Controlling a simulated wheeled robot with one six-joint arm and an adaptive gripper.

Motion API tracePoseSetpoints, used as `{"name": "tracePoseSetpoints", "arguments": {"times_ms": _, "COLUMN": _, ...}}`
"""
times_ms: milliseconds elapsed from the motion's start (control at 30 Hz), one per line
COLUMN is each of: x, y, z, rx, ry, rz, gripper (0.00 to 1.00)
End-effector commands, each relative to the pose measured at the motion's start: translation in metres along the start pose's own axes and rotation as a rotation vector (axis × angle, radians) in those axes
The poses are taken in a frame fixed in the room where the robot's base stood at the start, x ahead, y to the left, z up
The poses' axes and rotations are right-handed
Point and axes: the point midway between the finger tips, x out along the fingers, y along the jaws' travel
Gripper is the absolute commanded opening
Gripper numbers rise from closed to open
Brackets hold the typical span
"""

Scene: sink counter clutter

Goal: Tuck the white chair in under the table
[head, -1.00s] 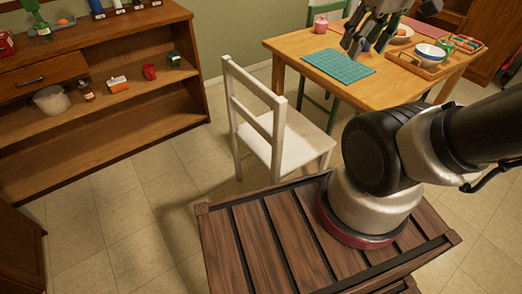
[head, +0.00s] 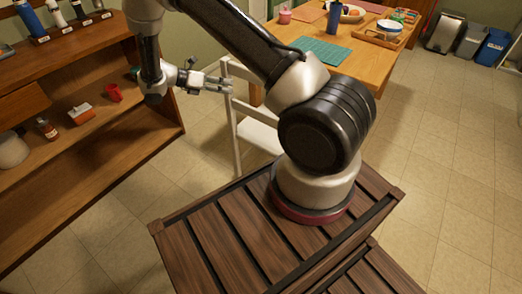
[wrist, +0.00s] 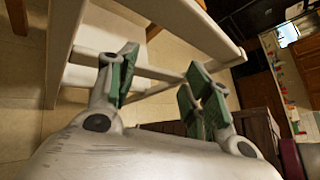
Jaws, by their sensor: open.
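The white chair (head: 258,135) stands in front of the wooden table (head: 366,62), its seat outside the table's near-left edge. My arm hides part of its backrest and seat. My gripper (head: 228,85) is open, pointing right, with its fingertips at the upper part of the chair's backrest. In the wrist view my gripper (wrist: 165,82) has its fingers spread apart, and the white chair's rails (wrist: 195,28) pass just beyond and between them. I cannot tell whether they touch.
A wooden shelf unit (head: 110,150) with small items stands at the left, close to my arm. A teal mat (head: 313,50), a tray (head: 379,38) and dishes lie on the table. Bins (head: 470,40) stand at the back right. The tiled floor (head: 440,150) at the right is clear.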

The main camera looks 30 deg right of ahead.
Motion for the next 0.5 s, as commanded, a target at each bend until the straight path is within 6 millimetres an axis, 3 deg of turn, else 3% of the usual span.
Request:
{"name": "tracePoseSetpoints", "arguments": {"times_ms": 33, "x": 0.011, "y": 0.018, "z": -0.03, "rx": -0.099, "ry": -0.065, "rz": -0.008, "gripper": 0.5}}
{"name": "tracePoseSetpoints", "arguments": {"times_ms": 200, "x": 0.048, "y": 0.065, "z": -0.121, "rx": -0.418, "ry": -0.281, "rz": -0.022, "gripper": 0.5}}
{"name": "tracePoseSetpoints", "arguments": {"times_ms": 333, "x": 0.085, "y": 0.086, "z": -0.197, "rx": -0.656, "ry": -0.444, "rz": -0.039, "gripper": 0.5}}
{"name": "tracePoseSetpoints", "arguments": {"times_ms": 500, "x": 0.135, "y": 0.091, "z": -0.28, "rx": -0.912, "ry": -0.626, "rz": -0.067, "gripper": 0.5}}
